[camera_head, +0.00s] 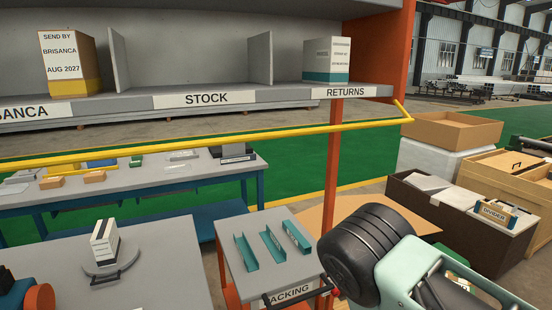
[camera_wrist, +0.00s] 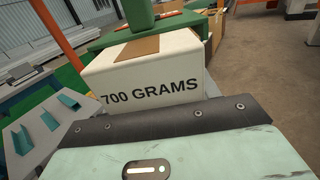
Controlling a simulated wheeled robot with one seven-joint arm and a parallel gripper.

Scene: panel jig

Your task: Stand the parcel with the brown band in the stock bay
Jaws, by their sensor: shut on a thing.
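A white parcel (camera_wrist: 150,75) marked "700 GRAMS" fills the middle of the wrist view, with a brown band (camera_wrist: 137,48) across its top face. My gripper (camera_wrist: 145,68) is shut on this parcel; its dark near pad covers the parcel's lower front. In the head view the parcel is not visible, and only part of my arm shows at the lower right. The stock bay (camera_head: 185,50) is the empty middle space on the shelf, between two grey dividers above the "STOCK" label (camera_head: 206,99).
A yellow-banded box (camera_head: 68,62) stands left of the stock bay, a teal-banded box (camera_head: 326,60) right. A yellow rail (camera_head: 220,137) runs before the shelf beside an orange post (camera_head: 332,165). Benches (camera_head: 130,190) and a packing stand (camera_head: 262,265) stand below. Crates (camera_head: 470,205) stand right.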

